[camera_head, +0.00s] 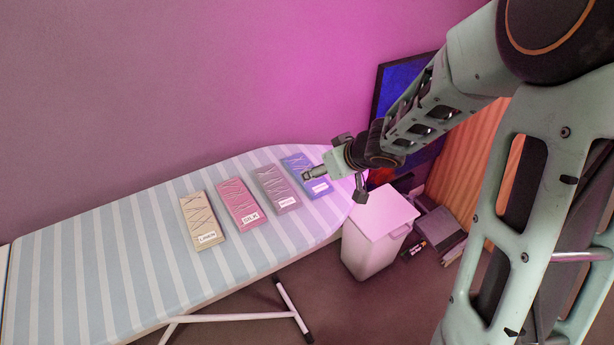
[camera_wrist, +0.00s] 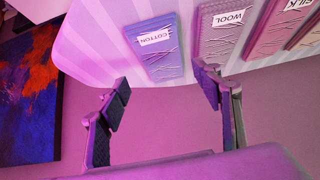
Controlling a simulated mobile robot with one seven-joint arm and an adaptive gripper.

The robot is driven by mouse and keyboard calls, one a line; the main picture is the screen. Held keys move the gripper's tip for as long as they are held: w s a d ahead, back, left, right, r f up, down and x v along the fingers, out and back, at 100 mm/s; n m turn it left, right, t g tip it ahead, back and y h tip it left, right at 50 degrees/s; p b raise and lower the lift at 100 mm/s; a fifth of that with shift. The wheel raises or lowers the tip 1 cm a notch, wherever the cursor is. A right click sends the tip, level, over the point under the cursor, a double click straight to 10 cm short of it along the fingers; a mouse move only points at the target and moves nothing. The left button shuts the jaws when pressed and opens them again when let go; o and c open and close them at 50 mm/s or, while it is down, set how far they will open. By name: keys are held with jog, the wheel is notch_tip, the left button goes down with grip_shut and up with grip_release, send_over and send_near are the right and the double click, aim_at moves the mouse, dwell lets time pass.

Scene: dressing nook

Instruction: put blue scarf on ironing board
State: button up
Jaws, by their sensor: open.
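The ironing board (camera_head: 110,262) has pale blue and white stripes and fills the left and middle of the head view. Its rounded end shows at the top of the wrist view (camera_wrist: 103,48). A flat blue piece with a COTTON label (camera_head: 305,175) lies on the board near that end; it also shows in the wrist view (camera_wrist: 153,46). I see no loose blue scarf, and cannot tell whether this labelled piece is one. My gripper (camera_head: 350,167) is over the rounded end, close to the blue piece. In the wrist view my gripper (camera_wrist: 164,92) is open, with nothing between its fingers.
A grey WOOL piece (camera_head: 277,188), a pink SILK piece (camera_head: 239,204) and a beige LINEN piece (camera_head: 203,220) lie in a row on the board. A white lidded bin (camera_head: 374,238) stands below its right end. Dark boxes (camera_head: 440,230) lie beside the bin. The board's left part is clear.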

aim_at(296, 164)
jog(key=b+x, duration=0.4)
jog(key=x, duration=0.4)
jog(key=shift+a+r, duration=0.1)
jog(key=shift+a, duration=0.05)
jog(key=shift+r, duration=0.1)
jog(key=c, duration=1)
